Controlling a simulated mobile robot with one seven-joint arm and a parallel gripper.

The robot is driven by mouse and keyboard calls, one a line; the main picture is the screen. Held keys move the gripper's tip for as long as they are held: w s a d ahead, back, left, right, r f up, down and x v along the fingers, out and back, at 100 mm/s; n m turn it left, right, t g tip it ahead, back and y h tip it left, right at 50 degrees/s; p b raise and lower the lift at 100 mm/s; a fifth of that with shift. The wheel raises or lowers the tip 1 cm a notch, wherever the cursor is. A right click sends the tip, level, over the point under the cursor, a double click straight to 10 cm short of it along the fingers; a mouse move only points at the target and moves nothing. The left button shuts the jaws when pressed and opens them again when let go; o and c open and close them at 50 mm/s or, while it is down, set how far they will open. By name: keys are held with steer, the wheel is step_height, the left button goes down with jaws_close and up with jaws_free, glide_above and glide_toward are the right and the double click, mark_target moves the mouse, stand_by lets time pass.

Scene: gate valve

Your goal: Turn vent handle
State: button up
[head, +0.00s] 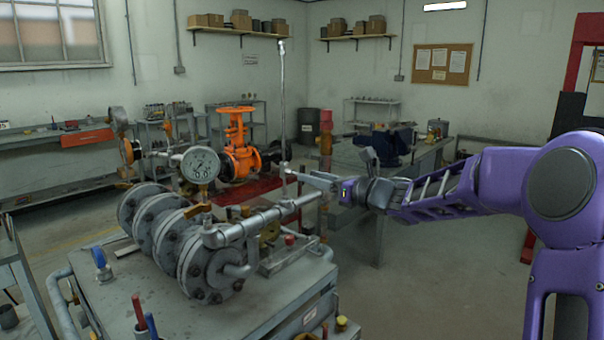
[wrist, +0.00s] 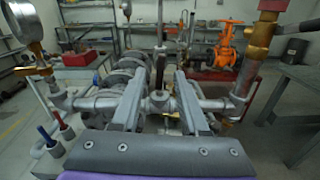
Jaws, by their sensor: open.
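My gripper (head: 306,178) is open in the head view, reaching in from the right at the height of the grey horizontal pipe (head: 262,218). In the wrist view my gripper (wrist: 158,88) shows two grey fingers, spread apart. A grey fitting with an upright stem (wrist: 158,104) shows between the fingers. I cannot tell whether they touch it. In the head view a thin upright pipe (head: 283,110) rises close to the fingertips. I cannot tell for sure which part is the vent handle; a small brass-coloured lever (head: 200,208) lies by the flanges.
Grey flanges (head: 172,235) and a round gauge (head: 201,165) stand on the metal bench (head: 190,315) at the left. An orange valve (head: 238,150) stands behind. A vise bench (head: 400,165) is at the back right. Open floor (head: 440,270) lies below my arm.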

mark_target(302, 185)
steer(key=shift+x, duration=2)
jaws_close()
